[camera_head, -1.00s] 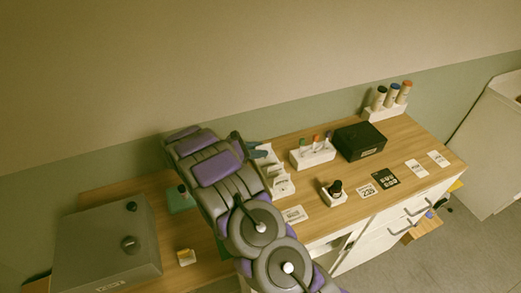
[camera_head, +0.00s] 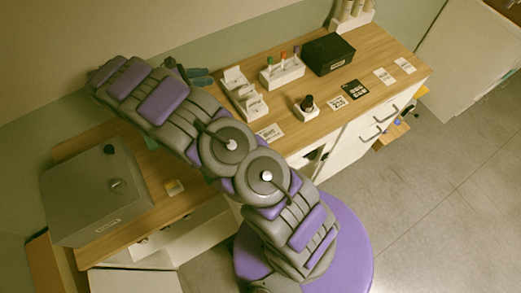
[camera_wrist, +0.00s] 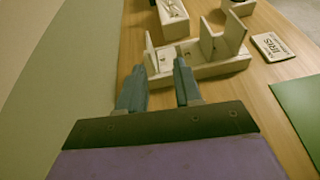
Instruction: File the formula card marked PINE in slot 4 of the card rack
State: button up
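The white card rack (camera_head: 243,97) stands on the wooden table in the head view, with upright pale pieces in it. In the wrist view the rack (camera_wrist: 212,68) lies just beyond my fingertips; I cannot tell whether the upright pieces are dividers or cards. My gripper (camera_head: 203,78) is left of the rack in the head view. In the wrist view my gripper (camera_wrist: 158,68) has its two blue-grey fingers apart, with no card visible between them. A card reading IRIS (camera_wrist: 272,46) lies flat right of the rack. I can read PINE on no card.
A white holder with coloured sticks (camera_head: 282,73), a black box (camera_head: 328,54) and a dark-capped bottle (camera_head: 307,105) stand right of the rack. Several flat cards lie along the front edge. A grey box (camera_head: 93,195) stands at left. A green surface (camera_wrist: 300,110) borders the wrist view.

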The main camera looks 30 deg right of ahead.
jog(key=s+d+r+m+g+y, duration=0.1)
jog(key=s+d+r+m+y, duration=0.2)
jog(key=s, duration=0.4)
jog(key=s+d+r+m+g+y, duration=0.1)
jog(key=s+r+m, duration=0.2)
jog(key=s+r, duration=0.3)
jog(key=s+d+r+m+g+y, duration=0.1)
jog(key=s+d+r+m+y, duration=0.15)
jog(key=s, duration=0.55)
jog(key=s+a+r+m+t+y, duration=0.1)
jog(key=s+a+m+y, duration=0.2)
jog(key=s, duration=0.8)
jog(key=s+a+r+m+t+y, duration=0.1)
jog(key=s+a+m+y, duration=0.3)
jog(key=s, duration=0.7)
jog(key=shift+s+a+m, duration=0.25)
jog(key=shift+a+m, duration=0.5)
jog(key=shift+a, duration=0.15)
jog(key=shift+y, duration=0.25)
